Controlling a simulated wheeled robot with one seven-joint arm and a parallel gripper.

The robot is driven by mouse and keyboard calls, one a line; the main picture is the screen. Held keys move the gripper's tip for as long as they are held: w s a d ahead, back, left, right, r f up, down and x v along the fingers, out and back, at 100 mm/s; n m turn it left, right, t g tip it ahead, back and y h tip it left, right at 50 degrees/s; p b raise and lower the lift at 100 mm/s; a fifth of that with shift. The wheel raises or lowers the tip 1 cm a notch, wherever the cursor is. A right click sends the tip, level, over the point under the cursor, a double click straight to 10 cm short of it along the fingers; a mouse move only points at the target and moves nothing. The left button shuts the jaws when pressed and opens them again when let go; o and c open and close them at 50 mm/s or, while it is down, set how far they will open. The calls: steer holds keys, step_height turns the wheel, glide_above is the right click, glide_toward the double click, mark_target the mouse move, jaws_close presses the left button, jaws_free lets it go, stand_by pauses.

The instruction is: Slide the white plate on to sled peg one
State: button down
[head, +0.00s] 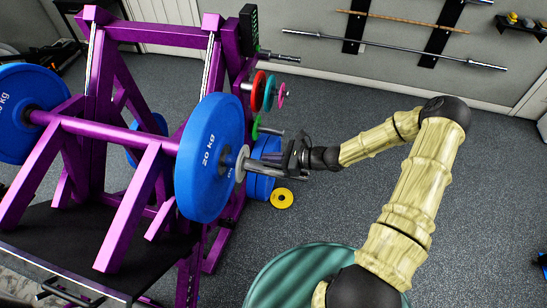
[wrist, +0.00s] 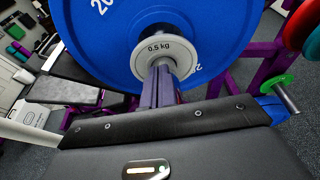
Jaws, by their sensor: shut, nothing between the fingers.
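The white plate (head: 241,163) is a small pale disc around the metal peg (head: 268,168), close against the outer face of the large blue 20 kg plate (head: 209,158). My gripper (head: 297,154) is shut and empty at the outer end of the peg, apart from the plate. Its dark body (wrist: 165,125) fills the lower wrist view and hides the near end of the peg. Whether it touches the peg, I cannot tell.
The purple frame (head: 122,207) stands at left. Red (head: 258,90), teal (head: 269,93) and pink (head: 282,94) plates hang behind, with a green plate (head: 256,126) below. Open floor lies right of my gripper.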

mark_target(242, 152)
steer(key=b+x, duration=0.1)
steer(key=x, duration=0.3)
steer(key=shift+f+b, duration=0.1)
steer(key=shift+b, duration=0.2)
steer(key=shift+w+a, duration=0.15)
steer(key=shift+a, duration=0.25)
steer(key=shift+w+a+f, duration=0.1)
steer(key=shift+a, duration=0.45)
steer(key=shift+w+a+b, duration=0.3)
steer(key=shift+w+a, duration=0.1)
steer(key=shift+a, duration=0.65)
steer(key=shift+w+a+b, duration=0.35)
steer(key=shift+a, duration=0.7)
steer(key=shift+w+a+b, duration=0.3)
steer(key=shift+w+a, duration=0.1)
steer(key=shift+a, duration=0.65)
steer(key=shift+d, duration=0.1)
